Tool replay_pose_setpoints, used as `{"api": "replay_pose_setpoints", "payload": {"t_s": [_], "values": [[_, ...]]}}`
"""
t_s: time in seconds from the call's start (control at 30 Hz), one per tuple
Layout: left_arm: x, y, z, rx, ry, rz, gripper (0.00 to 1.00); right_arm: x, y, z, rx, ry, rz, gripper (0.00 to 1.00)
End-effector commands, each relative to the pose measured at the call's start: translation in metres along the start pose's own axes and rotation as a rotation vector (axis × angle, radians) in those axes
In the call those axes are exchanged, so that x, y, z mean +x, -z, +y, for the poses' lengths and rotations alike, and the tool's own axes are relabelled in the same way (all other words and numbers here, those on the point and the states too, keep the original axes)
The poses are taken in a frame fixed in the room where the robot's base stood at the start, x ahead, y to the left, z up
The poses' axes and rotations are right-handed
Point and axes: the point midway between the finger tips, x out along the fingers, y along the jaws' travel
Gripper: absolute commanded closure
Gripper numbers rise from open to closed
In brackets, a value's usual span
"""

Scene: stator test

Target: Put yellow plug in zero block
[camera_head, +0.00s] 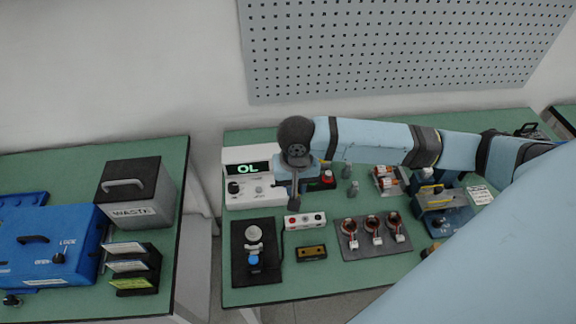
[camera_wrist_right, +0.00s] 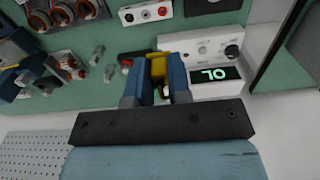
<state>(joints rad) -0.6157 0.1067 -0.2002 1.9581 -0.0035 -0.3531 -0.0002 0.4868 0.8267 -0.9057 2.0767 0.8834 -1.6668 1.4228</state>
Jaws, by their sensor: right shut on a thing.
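My right gripper (camera_head: 294,197) reaches in from the right and points down over the table beside the meter. In the right wrist view its blue fingers (camera_wrist_right: 160,78) are shut on a yellow plug (camera_wrist_right: 158,64). In the head view the plug is hidden or too small to make out. A small white block (camera_head: 304,221) with a red and a dark socket, which looks like the zero block, lies just in front of the gripper. It also shows at the top of the wrist view (camera_wrist_right: 146,14), apart from the plug. My left gripper is not in view.
A white meter (camera_head: 250,198) reading "OL" stands left of the gripper. A black box with a red button (camera_head: 327,178) is close on the right. A black fixture (camera_head: 240,266), a dark yellow block (camera_head: 311,254) and a grey plate with several stators (camera_head: 376,250) lie in front.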

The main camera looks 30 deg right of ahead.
Motion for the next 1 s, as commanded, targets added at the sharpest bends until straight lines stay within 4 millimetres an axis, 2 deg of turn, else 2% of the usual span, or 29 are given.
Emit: {"api": "replay_pose_setpoints", "payload": {"t_s": [0.3,0.43,0.57,1.0], "values": [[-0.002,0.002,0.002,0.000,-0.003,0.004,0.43,0.000,-0.047,0.013,-0.002,0.000,-0.001,1.00],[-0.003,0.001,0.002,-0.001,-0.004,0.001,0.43,0.000,-0.062,0.018,-0.001,0.001,0.000,1.00],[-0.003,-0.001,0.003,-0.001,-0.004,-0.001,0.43,0.000,-0.068,0.019,0.000,0.001,0.000,1.00],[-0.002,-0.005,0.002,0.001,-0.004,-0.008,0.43,0.006,-0.068,0.019,0.001,0.000,-0.001,1.00]]}}
